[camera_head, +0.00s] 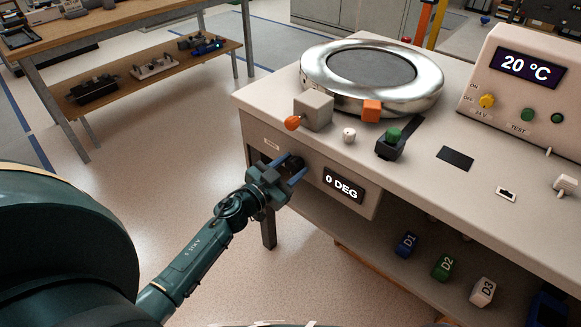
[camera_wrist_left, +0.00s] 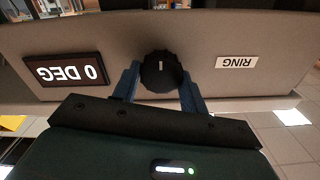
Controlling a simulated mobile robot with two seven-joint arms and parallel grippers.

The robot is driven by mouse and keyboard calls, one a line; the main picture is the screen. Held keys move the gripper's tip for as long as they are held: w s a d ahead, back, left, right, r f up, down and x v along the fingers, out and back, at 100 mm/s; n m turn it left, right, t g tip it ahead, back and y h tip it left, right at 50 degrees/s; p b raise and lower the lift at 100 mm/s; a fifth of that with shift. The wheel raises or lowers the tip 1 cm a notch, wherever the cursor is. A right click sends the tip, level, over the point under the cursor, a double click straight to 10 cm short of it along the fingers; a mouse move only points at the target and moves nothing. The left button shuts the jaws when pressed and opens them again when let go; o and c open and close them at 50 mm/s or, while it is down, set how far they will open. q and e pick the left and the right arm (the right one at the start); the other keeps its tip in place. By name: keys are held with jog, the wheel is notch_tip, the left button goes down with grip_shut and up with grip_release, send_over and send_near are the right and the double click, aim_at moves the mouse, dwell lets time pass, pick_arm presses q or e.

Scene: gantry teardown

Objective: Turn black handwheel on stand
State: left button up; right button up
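The black handwheel (camera_wrist_left: 160,71) is a round ribbed knob with a white mark, on the front panel of the stand (camera_head: 395,205). It shows in the left wrist view, and my gripper hides it in the head view. My left gripper (camera_head: 292,169) is at the panel, and its blue fingers (camera_wrist_left: 160,84) lie on either side of the handwheel, seemingly touching it. The display reads "0 DEG" (camera_head: 343,186); it appears upside down in the left wrist view (camera_wrist_left: 66,73), as does the "RING" label (camera_wrist_left: 237,62). My right gripper is not in view.
A shiny metal ring (camera_head: 434,82) sits on top of the stand, near a grey block (camera_head: 313,109) with an orange knob. A "20 °C" console (camera_head: 523,85) stands at right. Blocks including D2 (camera_head: 447,264) lie on the lower shelf. Floor is clear at left.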

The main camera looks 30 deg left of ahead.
pick_arm(q)
jog(key=c, duration=0.5)
jog(key=shift+m, duration=0.3)
